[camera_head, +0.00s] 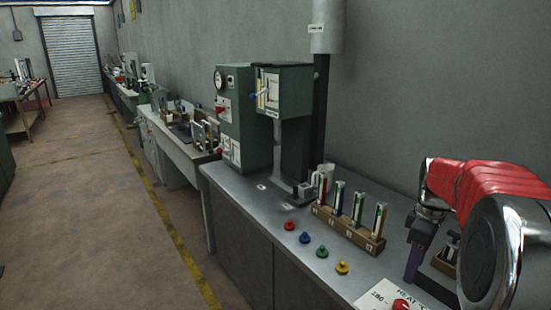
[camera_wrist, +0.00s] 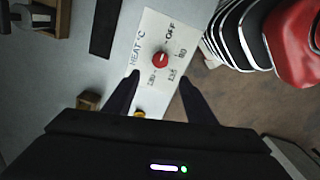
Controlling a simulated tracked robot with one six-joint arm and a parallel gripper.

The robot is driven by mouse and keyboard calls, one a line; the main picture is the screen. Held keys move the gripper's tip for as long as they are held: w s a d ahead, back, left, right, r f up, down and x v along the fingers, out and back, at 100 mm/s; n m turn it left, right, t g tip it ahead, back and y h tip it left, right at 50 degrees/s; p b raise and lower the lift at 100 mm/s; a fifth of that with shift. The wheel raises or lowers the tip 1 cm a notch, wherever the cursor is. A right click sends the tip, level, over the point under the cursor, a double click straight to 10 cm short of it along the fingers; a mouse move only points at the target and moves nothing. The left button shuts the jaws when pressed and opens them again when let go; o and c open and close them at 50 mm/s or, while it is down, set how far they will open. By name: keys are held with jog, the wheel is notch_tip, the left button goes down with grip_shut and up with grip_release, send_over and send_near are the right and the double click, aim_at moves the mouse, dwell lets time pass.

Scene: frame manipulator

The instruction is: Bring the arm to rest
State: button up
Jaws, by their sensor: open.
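My arm (camera_head: 500,190), red with chrome joints, reaches in from the right edge of the head view, bent over the bench. My gripper (camera_head: 414,262) points down above the right end of the bench. In the wrist view my gripper (camera_wrist: 161,74) is open, with two dark fingers apart and nothing between them. Beyond the fingertips is a white heat panel (camera_wrist: 148,40) with a red knob (camera_wrist: 160,59). The same panel (camera_head: 378,296) is partly cut off at the bottom of the head view.
A wooden rack (camera_head: 350,232) holding several colored tubes stands on the grey bench (camera_head: 250,190). Red, blue, green and yellow knobs (camera_head: 305,238) line its front. A green machine (camera_head: 245,125) stands farther back. The floor (camera_head: 90,190) to the left is open.

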jog(key=s+a+r+m+t, duration=0.2)
jog(key=s+a+m, duration=0.2)
jog(key=s+a, duration=0.5)
jog(key=s+a+r+m+t, duration=0.2)
jog(key=s+a, duration=0.8)
jog(key=a, duration=0.5)
jog(key=shift+s+m+t, duration=0.3)
jog(key=shift+m+t, duration=0.5)
jog(key=shift+m, duration=0.5)
